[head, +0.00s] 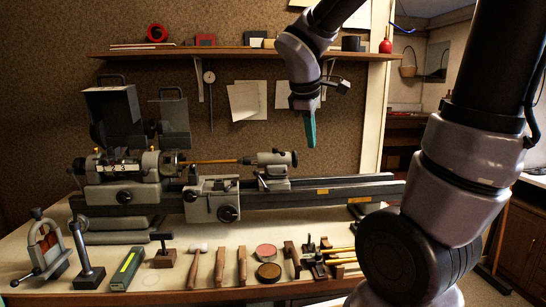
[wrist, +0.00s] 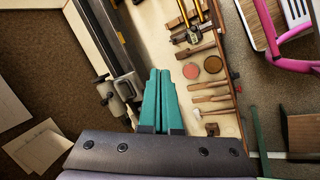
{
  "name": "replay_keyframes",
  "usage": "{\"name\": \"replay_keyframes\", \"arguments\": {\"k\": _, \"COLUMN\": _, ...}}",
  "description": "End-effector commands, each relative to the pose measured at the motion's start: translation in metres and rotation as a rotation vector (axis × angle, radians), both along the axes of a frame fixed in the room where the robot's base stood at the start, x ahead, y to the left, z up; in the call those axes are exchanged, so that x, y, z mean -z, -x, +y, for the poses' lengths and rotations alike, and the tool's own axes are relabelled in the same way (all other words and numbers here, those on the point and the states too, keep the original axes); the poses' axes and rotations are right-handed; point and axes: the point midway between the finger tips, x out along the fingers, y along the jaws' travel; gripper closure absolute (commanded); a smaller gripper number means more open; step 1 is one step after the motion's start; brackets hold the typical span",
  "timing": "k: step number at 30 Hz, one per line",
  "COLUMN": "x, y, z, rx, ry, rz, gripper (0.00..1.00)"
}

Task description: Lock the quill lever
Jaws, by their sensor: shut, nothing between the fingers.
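The lathe's tailstock (head: 271,170) sits on the long dark bed at the middle of the bench in the head view. It also shows in the wrist view (wrist: 121,88), left of my fingers. The quill lever is too small to make out clearly on it. My gripper (head: 311,143) is shut and empty, with teal fingers pointing down, in the air above and right of the tailstock in the head view. In the wrist view my gripper (wrist: 160,72) shows its two teal fingers together, with nothing between them.
The lathe headstock (head: 122,180) and carriage (head: 212,200) stand left of the tailstock. Several hand tools, a red tin (head: 265,251) and a brown tin (head: 268,272) lie along the bench front. A wall shelf (head: 240,53) runs behind my arm. A pink chair (wrist: 275,35) shows in the wrist view.

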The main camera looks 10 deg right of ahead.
Motion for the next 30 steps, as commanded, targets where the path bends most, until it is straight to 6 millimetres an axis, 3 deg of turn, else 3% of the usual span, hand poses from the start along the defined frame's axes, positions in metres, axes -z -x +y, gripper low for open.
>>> {"name": "replay_keyframes", "arguments": {"k": 6, "x": 0.028, "y": -0.082, "z": 0.036, "rx": -0.638, "ry": 0.526, "rz": 0.205, "gripper": 1.0}}
{"name": "replay_keyframes", "arguments": {"k": 12, "x": 0.047, "y": -0.135, "z": 0.082, "rx": -1.045, "ry": 0.879, "rz": 0.33, "gripper": 1.0}}
{"name": "replay_keyframes", "arguments": {"k": 15, "x": 0.052, "y": -0.147, "z": 0.097, "rx": -1.143, "ry": 0.972, "rz": 0.358, "gripper": 1.0}}
{"name": "replay_keyframes", "arguments": {"k": 19, "x": 0.056, "y": -0.155, "z": 0.1, "rx": -1.184, "ry": 1.012, "rz": 0.372, "gripper": 1.0}}
{"name": "replay_keyframes", "arguments": {"k": 30, "x": 0.096, "y": -0.193, "z": 0.064, "rx": -1.184, "ry": 1.011, "rz": 0.375, "gripper": 1.0}}
